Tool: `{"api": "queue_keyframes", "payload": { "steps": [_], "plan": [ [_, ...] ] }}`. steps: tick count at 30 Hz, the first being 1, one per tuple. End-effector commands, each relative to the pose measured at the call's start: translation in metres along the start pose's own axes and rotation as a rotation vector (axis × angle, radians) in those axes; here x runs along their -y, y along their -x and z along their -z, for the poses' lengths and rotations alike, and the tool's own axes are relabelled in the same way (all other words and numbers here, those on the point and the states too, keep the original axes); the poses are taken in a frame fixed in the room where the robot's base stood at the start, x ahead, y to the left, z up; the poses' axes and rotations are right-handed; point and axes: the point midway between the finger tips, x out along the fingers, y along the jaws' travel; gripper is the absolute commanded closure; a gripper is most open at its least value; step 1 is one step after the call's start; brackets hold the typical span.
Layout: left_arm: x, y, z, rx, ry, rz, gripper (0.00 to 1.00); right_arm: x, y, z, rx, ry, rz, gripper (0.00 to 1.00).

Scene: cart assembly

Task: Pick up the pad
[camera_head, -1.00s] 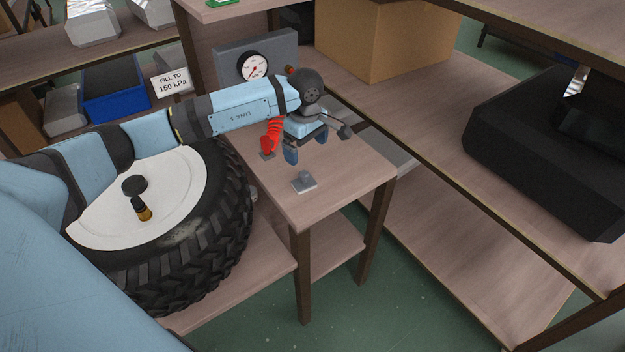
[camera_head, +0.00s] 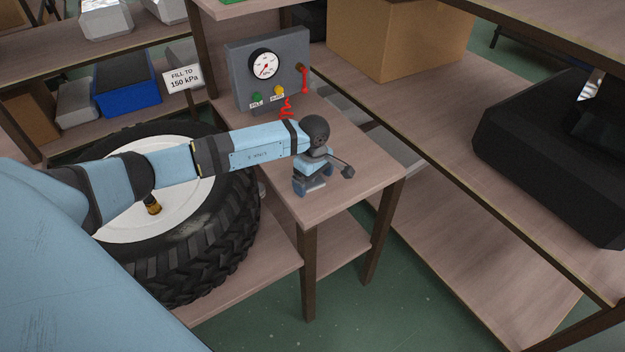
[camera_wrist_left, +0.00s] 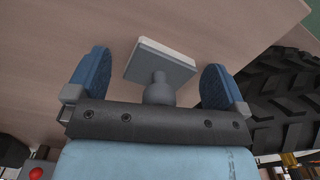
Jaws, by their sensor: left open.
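The pad (camera_wrist_left: 165,62) is a small grey block with a pale edge and a rounded knob. It lies on the small wooden table. In the left wrist view it sits between the two blue fingers of my left gripper (camera_wrist_left: 156,78), which are open with a gap on each side; the knob is nearest the palm. In the head view my left gripper (camera_head: 310,184) is low over the table's front part, and the pad (camera_head: 316,186) is mostly hidden by it. My right gripper is not in view.
A grey gauge box (camera_head: 240,72) with a red coiled hose (camera_head: 286,108) stands at the table's back. A large tyre (camera_head: 235,225) lies left, under my arm. A cardboard box (camera_head: 395,40) and black case (camera_head: 540,150) are on the right bench. The front tabletop (camera_head: 350,195) is clear.

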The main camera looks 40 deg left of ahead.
Motion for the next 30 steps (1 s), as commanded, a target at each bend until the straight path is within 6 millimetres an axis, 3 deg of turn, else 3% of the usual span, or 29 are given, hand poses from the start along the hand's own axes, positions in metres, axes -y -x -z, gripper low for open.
{"api": "queue_keyframes", "payload": {
  "steps": [3, 9, 10, 23, 30],
  "plan": [
    [0.0, 0.0, 0.0, 0.0, 0.0, 0.0, 0.01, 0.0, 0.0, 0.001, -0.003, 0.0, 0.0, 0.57],
    [0.0, 0.001, 0.0, 0.0, 0.0, 0.0, 0.47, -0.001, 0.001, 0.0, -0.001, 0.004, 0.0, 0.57],
    [0.0, 0.001, 0.0, 0.0, 0.0, 0.0, 0.49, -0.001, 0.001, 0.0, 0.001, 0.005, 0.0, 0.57],
    [0.0, 0.005, 0.0, 0.0, 0.0, 0.0, 0.5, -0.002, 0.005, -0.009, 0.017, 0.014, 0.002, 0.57],
    [-0.001, 0.035, 0.001, -0.002, 0.0, -0.003, 0.5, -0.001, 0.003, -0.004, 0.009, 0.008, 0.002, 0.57]
  ]
}}
